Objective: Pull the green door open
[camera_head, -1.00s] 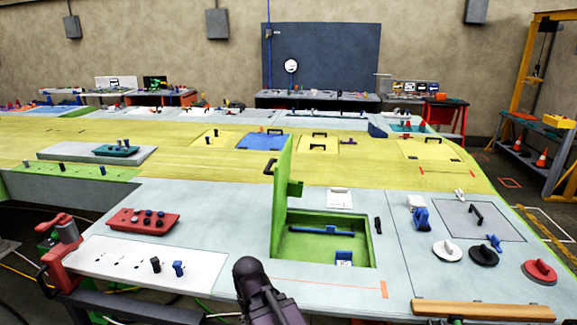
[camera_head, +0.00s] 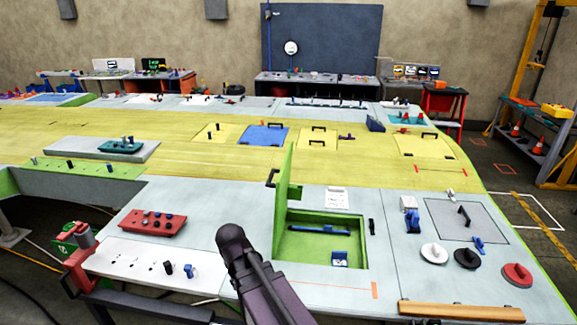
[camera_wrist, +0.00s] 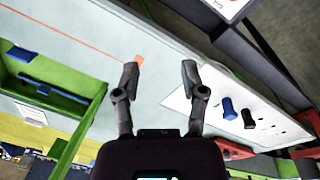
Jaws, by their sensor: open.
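The green door (camera_head: 282,195) stands upright, swung up along the left side of a green recess (camera_head: 300,252) in the grey panel. Its dark handle (camera_head: 272,177) sticks out to the left near its top. In the wrist view, a green strip, likely the door (camera_wrist: 78,135), shows beside the recess (camera_wrist: 15,70) at the left. My gripper (camera_wrist: 160,72) is open and empty, its two fingers apart over the pale panel. In the head view only a dark part of my arm shows, left of the recess; the fingertips cannot be made out there.
A blue bar (camera_head: 320,230) and a blue block (camera_head: 340,258) lie inside the recess. A red tray (camera_head: 153,223) and a white plate with blue and black pegs (camera_head: 130,258) lie to the left. Round knobs (camera_head: 467,258) and a wooden strip (camera_head: 460,312) are to the right.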

